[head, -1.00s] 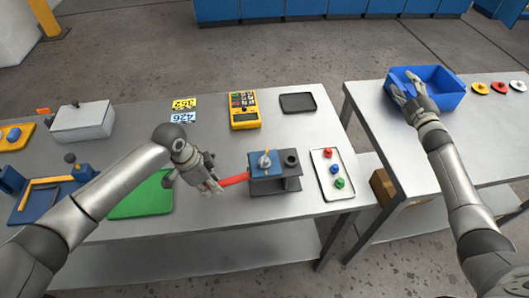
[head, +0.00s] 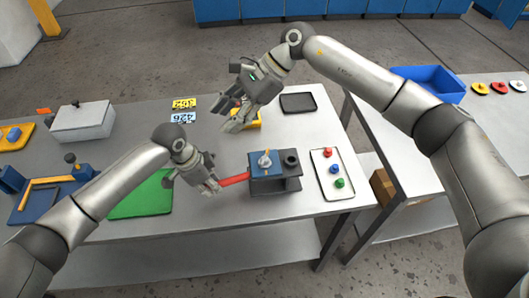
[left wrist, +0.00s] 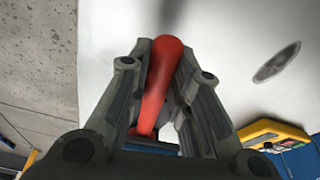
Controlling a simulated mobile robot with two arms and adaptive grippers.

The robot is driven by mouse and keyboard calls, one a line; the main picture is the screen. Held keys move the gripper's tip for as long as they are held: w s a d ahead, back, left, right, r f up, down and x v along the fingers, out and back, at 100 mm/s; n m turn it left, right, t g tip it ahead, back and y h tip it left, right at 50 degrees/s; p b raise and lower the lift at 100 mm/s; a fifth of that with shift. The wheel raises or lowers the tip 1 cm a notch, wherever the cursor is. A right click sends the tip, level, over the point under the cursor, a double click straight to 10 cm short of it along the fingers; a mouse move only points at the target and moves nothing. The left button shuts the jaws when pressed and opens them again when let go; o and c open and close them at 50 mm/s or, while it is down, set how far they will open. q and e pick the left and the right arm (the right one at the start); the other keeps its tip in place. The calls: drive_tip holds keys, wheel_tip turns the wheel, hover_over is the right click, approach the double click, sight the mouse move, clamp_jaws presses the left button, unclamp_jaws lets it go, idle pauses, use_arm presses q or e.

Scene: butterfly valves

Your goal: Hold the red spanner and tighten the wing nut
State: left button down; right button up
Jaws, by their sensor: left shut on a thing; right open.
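The red spanner (head: 234,180) reaches from my left gripper to the left side of a dark grey and blue valve block (head: 274,185). My left gripper (head: 214,186) is shut on the spanner's handle; the left wrist view shows the red handle (left wrist: 165,80) between the fingers. On top of the block stands a small light metal fitting with an orange lever (head: 265,159), perhaps the wing nut; it is too small to be sure. My right gripper (head: 233,122) is open and empty above the yellow meter, back-left of the block.
A white tray with red, blue and green knobs (head: 322,189) stands right of the block. A black tray (head: 297,103), a green mat (head: 143,198), a grey box (head: 82,122) and number plates (head: 184,103) lie around. A blue bin (head: 432,82) is on the right table.

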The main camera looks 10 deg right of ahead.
drive_tip(key=s+d+f+n+h, duration=0.1)
drive_tip(key=d+f+n+h, duration=0.15)
drive_tip(key=n+h, duration=0.2)
drive_tip(key=n+t+h, duration=0.1)
drive_tip(key=n+h, duration=0.2)
drive_tip(key=h, duration=0.1)
approach(265, 156)
wheel_tip(265, 156, down, 9)
drive_tip(key=shift+s+a+r, duration=0.1)
drive_tip(key=shift+a, duration=0.1)
drive_tip(key=shift+c, duration=0.4)
